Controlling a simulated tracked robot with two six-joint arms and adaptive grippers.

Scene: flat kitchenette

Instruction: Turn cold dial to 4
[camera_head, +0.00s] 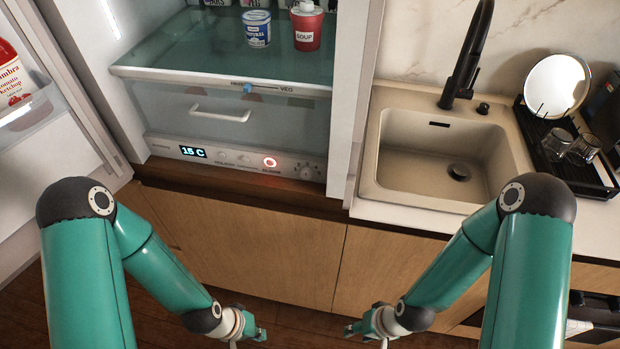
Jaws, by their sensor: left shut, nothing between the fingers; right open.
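The fridge stands open, with a control panel (228,157) along its bottom edge. A small round dial (306,171) with marks around it sits at the panel's right end; its setting is too small to read. A lit display (193,152) at the left reads 15 C. A red glowing round button (270,162) is beside the dial. My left gripper (260,334) is shut and empty, low in front of the wooden cabinet, below the panel. My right gripper (350,331) is open and empty, low to the right. Both are well apart from the dial.
The open fridge door (70,110) with a ketchup bottle (12,85) is at the left. A drawer (220,112) and a shelf with a cup (257,29) and soup container (306,27) are above the panel. A sink (440,145) and dish rack (560,165) are at the right.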

